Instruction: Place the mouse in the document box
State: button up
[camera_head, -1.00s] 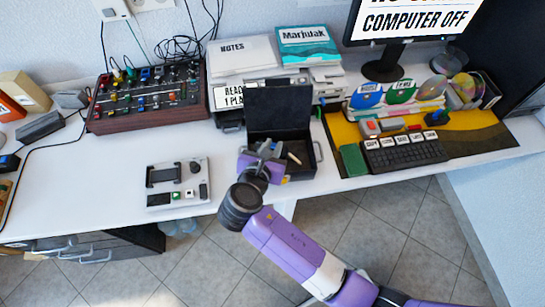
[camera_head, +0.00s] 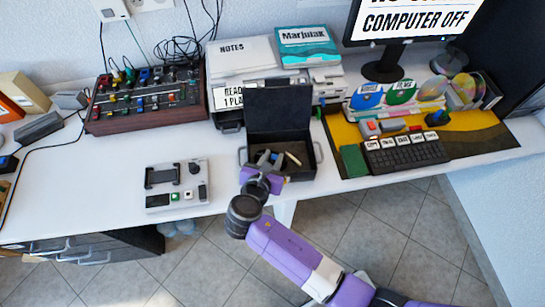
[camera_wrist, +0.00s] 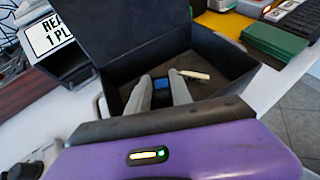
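The document box appears to be the open black box (camera_head: 318,150) with its lid raised at the back; it also shows in the wrist view (camera_wrist: 232,55). My gripper (camera_head: 270,158) reaches over the box's front edge, its grey fingers inside the opening. In the wrist view the fingers (camera_wrist: 160,78) stand a little apart. A small dark blue thing (camera_wrist: 161,85) shows between them, possibly the mouse. I cannot tell whether they grip it or it lies below. A thin cream piece (camera_head: 293,158) lies in the box, right of the fingers.
A grey control panel (camera_head: 177,200) lies left of the box. A mixer console (camera_head: 145,105) and printers with papers (camera_head: 240,52) stand behind. A green pad (camera_head: 353,161) and a keyboard (camera_head: 405,153) lie to the right. The white desk is clear left of the panel.

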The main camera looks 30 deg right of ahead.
jog(key=shift+o, duration=0.9)
jog(key=shift+r, duration=0.15)
jog(key=v, duration=1.2)
